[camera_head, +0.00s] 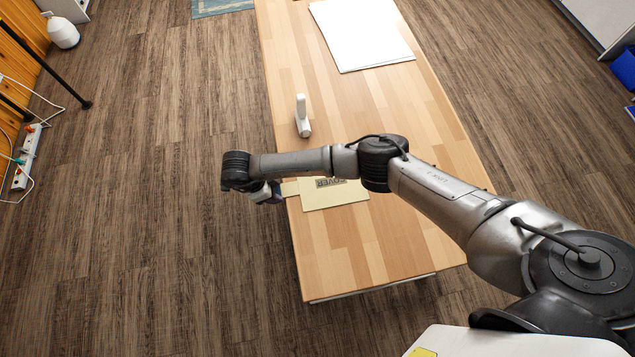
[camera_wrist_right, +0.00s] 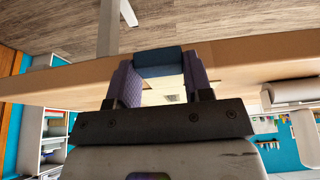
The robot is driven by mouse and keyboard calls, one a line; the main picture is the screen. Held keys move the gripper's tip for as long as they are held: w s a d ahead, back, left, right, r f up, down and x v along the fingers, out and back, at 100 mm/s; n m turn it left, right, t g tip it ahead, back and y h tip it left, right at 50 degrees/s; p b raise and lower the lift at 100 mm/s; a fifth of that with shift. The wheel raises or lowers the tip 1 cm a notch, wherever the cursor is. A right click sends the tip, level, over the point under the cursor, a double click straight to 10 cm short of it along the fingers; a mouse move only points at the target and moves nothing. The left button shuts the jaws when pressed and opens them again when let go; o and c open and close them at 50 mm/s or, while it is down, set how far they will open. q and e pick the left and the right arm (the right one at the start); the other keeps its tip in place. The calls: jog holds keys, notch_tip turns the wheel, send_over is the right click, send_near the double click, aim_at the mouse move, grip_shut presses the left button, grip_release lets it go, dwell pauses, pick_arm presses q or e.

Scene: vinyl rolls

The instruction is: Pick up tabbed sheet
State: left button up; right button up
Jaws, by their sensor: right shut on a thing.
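My right gripper (camera_head: 270,193) is at the table's left edge, shut on the tab. In the right wrist view my right gripper (camera_wrist_right: 158,64) shows purple fingers and a dark blue pad, with a pale patch between them. My left gripper is not in view.
The wooden table (camera_head: 345,250) is mostly clear in front. A white handled tool (camera_head: 302,118) stands behind my right forearm. Large white sheets (camera_head: 362,35) lie at the far end. Wooden floor surrounds the table, with a power strip (camera_head: 28,155) at far left.

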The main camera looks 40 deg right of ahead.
jog(key=shift+r, duration=0.1)
jog(key=shift+c, duration=0.2)
notch_tip(320, 180, up, 4)
jog(key=shift+f+b, duration=0.1)
jog(key=shift+b, duration=0.8)
jog(key=s+d+r+b, duration=0.1)
jog(key=s+d+r, duration=0.3)
jog(key=s+r, duration=0.3)
jog(key=shift+s, duration=2.05)
jog(key=shift+o, duration=1.4)
jog(key=c, duration=0.6)
jog(key=shift+c, duration=0.3)
